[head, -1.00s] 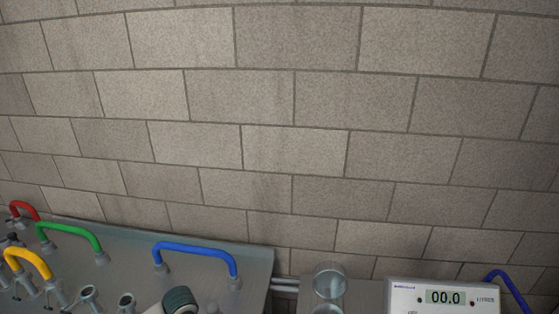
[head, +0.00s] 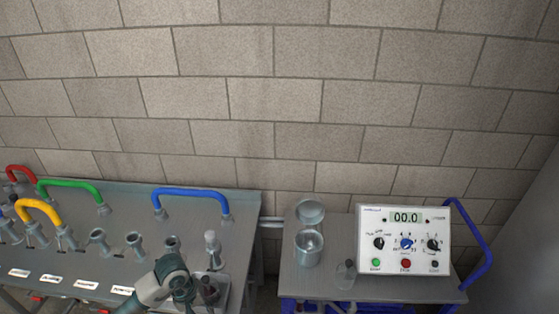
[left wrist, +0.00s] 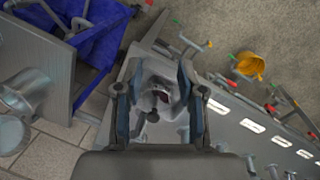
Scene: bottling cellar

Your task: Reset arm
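My right gripper is not in view.
Red, green, yellow (head: 38,208) and blue (head: 190,191) hoses arch over the grey bench (head: 130,197). Right of a gap, a blue-framed cart (head: 330,279) carries a metal vessel (head: 308,250), a small flask (head: 345,272) and a meter (head: 404,240) reading 00.0. A block wall stands behind.

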